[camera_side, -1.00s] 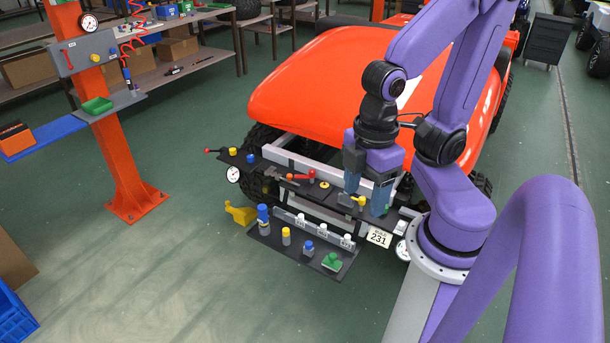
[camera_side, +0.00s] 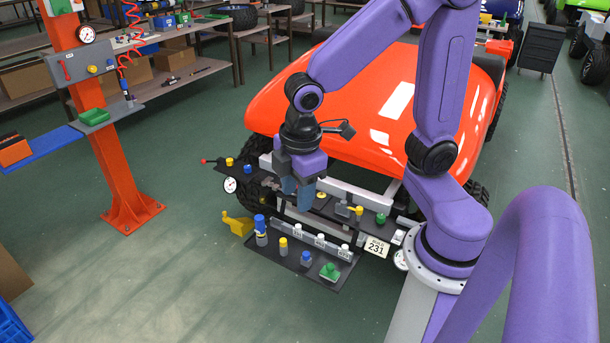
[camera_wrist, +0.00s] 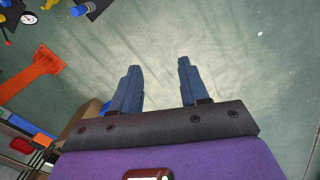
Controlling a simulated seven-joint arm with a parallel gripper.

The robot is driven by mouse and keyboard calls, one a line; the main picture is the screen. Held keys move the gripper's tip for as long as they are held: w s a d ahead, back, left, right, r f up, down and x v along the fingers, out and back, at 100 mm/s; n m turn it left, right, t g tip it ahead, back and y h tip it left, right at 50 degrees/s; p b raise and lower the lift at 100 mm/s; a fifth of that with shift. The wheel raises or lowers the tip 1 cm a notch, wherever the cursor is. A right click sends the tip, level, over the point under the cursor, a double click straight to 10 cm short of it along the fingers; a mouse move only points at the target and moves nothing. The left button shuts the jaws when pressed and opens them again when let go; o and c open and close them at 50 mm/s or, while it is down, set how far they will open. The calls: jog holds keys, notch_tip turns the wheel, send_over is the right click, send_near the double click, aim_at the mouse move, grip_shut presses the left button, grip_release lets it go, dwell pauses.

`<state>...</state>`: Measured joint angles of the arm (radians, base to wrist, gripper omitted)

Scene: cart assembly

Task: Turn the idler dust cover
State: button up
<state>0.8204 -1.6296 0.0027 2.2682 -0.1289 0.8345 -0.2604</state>
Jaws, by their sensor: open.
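My gripper (camera_side: 300,205) is open and empty, pointing down over the upper black shelf (camera_side: 232,172) at the cart's front. Its two blue fingers also show apart in the wrist view (camera_wrist: 158,68), with only floor seen between them. I cannot tell which part is the idler dust cover. On the upper shelf are a yellow cap (camera_side: 229,161), a blue cap (camera_side: 247,170), a yellow ring-like part (camera_side: 321,195), a yellow knob (camera_side: 356,210) and a green knob (camera_side: 380,218). My fingers hide the middle of this shelf.
The lower shelf holds a blue bottle (camera_side: 261,225), a yellow-capped part (camera_side: 283,245), a blue-capped part (camera_side: 306,258), a green part (camera_side: 330,270) and white caps on a rail. A gauge (camera_side: 230,184) hangs left.

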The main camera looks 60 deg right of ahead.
jog(key=w+d+f+n+h, duration=0.1)
jog(key=w+d+f, duration=0.15)
jog(key=w, duration=0.55)
jog(key=w+d+f, duration=0.2)
jog(key=w+f, duration=0.1)
jog(key=w, duration=0.5)
jog(key=w+d+f+n+h, duration=0.1)
jog(key=w+d+f+h, duration=0.1)
jog(key=w+d+f, duration=0.7)
jog(key=shift+s+d+f+n+g+h, duration=0.1)
jog(key=shift+s+d+f+n+g, duration=0.25)
jog(key=shift+d+f, duration=3.85)
jog(key=shift+s+d+f+n+g+h, duration=0.1)
jog(key=shift+d+f+n, duration=0.5)
jog(key=shift+d+f, duration=3.65)
jog(key=shift+s+d+f+n+g+h, duration=0.35)
jog(key=shift+d+f, duration=1.6)
jog(key=shift+d, duration=4.45)
jog(key=shift+w+f+y, duration=0.15)
jog(key=shift+f+y, duration=0.05)
jog(key=shift+y, duration=0.05)
jog(key=shift+c, duration=0.3)
jog(key=c, duration=0.5)
